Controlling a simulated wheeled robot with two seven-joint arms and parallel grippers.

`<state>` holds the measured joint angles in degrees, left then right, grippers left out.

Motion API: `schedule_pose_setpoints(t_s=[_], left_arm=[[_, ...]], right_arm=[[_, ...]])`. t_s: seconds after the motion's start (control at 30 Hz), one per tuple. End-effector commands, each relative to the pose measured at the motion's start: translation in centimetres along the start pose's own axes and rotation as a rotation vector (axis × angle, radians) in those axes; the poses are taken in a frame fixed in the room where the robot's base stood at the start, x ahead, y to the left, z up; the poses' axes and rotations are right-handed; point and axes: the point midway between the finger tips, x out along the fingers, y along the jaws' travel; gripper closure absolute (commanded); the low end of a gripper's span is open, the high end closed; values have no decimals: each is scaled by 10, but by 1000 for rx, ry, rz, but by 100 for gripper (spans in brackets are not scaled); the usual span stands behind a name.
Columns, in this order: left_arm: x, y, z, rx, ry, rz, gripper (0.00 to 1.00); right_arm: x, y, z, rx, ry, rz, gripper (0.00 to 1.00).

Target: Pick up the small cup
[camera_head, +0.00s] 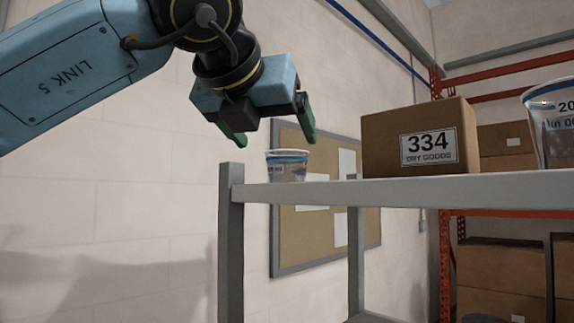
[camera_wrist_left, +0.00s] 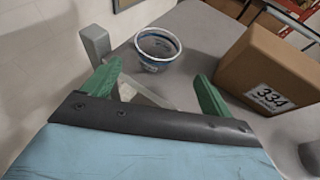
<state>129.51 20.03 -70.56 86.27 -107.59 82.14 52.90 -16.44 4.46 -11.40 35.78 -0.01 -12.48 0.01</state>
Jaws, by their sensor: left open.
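The small cup (camera_head: 287,166) is clear with a blue band near its rim. It stands upright near the left end of the grey shelf (camera_head: 400,189). In the left wrist view the cup (camera_wrist_left: 158,48) lies beyond the fingertips, roughly between their lines, and its open top faces up. My left gripper (camera_head: 275,126) is open and empty, above the cup and apart from it in the head view. Its two green fingers also show in the left wrist view (camera_wrist_left: 155,80). My right gripper is not in view.
A cardboard box marked 334 (camera_head: 420,140) stands on the shelf to the right of the cup. A larger clear cup (camera_head: 555,125) stands further right, cut by the frame. A grey post (camera_head: 231,240) rises at the shelf's left corner. A pinboard (camera_head: 318,240) hangs on the wall behind.

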Motion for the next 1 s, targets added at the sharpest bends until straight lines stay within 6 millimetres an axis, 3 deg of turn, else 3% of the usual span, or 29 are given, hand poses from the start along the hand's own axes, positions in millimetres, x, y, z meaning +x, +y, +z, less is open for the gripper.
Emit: schedule_pose_setpoints(t_s=[0.03,0.17,0.27,0.5,0.7,1.0], left_arm=[[11,0,1,0,6,1,15],[30,0,1,0,4,-1,15],[37,0,0,0,3,-1,15],[62,4,1,1,6,-1,15],[87,4,0,0,4,-2,15],[91,4,-2,0,3,-4,17]], right_arm=[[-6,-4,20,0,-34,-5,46],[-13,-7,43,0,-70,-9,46],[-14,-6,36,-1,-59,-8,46],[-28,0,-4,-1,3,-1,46],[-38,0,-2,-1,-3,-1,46],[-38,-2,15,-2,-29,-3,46]])
